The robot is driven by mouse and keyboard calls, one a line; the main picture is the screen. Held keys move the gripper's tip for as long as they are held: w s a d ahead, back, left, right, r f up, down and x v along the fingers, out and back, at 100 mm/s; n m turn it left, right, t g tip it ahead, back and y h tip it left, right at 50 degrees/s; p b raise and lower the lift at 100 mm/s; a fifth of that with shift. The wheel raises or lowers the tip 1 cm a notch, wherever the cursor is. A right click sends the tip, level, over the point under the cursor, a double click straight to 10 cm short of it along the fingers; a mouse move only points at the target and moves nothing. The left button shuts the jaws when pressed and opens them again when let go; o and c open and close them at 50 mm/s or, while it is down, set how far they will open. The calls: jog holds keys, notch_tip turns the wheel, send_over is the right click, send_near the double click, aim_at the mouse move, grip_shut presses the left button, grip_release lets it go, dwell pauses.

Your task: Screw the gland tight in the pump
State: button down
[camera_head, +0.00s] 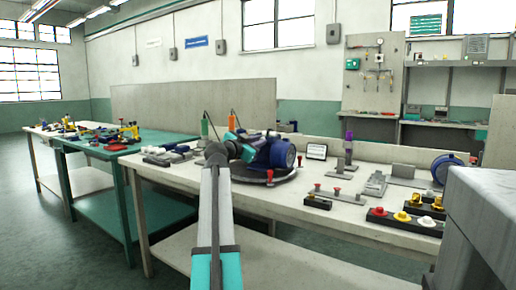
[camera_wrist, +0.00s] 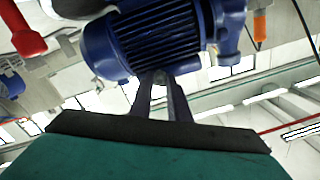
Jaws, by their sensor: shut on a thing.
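The pump, with a blue finned motor (camera_head: 283,153), stands on a round dark plate on the white workbench (camera_head: 160,178). In the wrist view the blue motor (camera_wrist: 150,40) fills the upper middle, close beyond my fingers. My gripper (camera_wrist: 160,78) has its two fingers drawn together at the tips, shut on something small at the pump. In the head view my arm reaches in from the bottom, and its end is at the pump's left side. The gland cannot be made out; it is hidden at the fingertips.
A red-knobbed fixture (camera_head: 337,192) and a black tray (camera_head: 378,221) of yellow and white parts are to the right. A second blue motor (camera_head: 447,168) stands farther right. A green table (camera_head: 140,150) is left.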

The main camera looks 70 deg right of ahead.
jog(key=shift+m+b, duration=0.8)
jog(key=shift+b, duration=0.4)
jog(key=c, duration=1.8)
grip_release()
jog(key=shift+o, duration=0.2)
jog(key=shift+r, duration=0.1)
jog(key=shift+n+p, duration=1.65)
jog(key=shift+n, duration=0.05)
